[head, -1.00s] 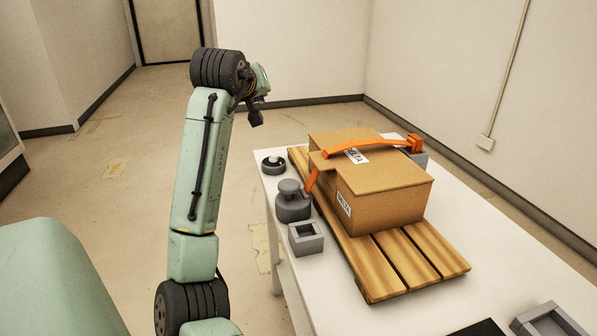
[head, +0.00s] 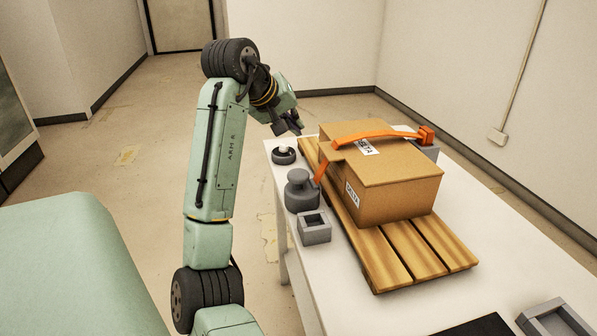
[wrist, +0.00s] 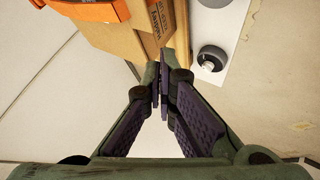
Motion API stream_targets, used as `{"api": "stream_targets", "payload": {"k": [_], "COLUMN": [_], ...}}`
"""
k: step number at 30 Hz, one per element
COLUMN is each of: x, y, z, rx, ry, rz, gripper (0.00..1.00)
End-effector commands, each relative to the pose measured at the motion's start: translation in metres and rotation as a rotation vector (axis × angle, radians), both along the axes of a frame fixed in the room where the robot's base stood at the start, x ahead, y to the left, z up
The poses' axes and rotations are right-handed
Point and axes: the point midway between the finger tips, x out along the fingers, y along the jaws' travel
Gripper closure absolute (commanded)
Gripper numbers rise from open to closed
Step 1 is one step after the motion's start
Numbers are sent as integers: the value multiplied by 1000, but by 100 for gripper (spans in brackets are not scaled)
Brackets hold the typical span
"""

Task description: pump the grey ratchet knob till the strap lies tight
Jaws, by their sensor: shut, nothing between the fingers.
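The grey ratchet knob (head: 300,176) sits on a round grey base (head: 303,197) at the table's left edge. The orange strap (head: 378,134) runs from the ratchet up the box's left side and arches over its top to an orange buckle (head: 427,135). Its middle looks raised off the lid. The cardboard box (head: 395,195) stands on a wooden pallet (head: 415,258). My gripper (head: 295,130) is shut and empty above the table's far left corner, beyond the knob and apart from it. In the wrist view its fingertips (wrist: 160,72) meet; the ratchet knob cannot be made out there.
A round black dial with a pale centre (head: 284,155) lies just below my gripper; it also shows in the wrist view (wrist: 211,58). A square grey holder (head: 313,228) stands nearer than the ratchet. A black pad and grey tray (head: 555,318) lie at the table's near end.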

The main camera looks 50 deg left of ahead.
Motion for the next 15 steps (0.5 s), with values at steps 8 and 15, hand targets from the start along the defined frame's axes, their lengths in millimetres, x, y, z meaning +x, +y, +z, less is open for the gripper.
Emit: {"api": "stream_targets", "payload": {"k": [8,15], "x": [0,-1], "y": [0,0], "z": [-33,-68], "rx": [1,1], "ry": [1,1], "rz": [2,0], "gripper": [100,100]}}
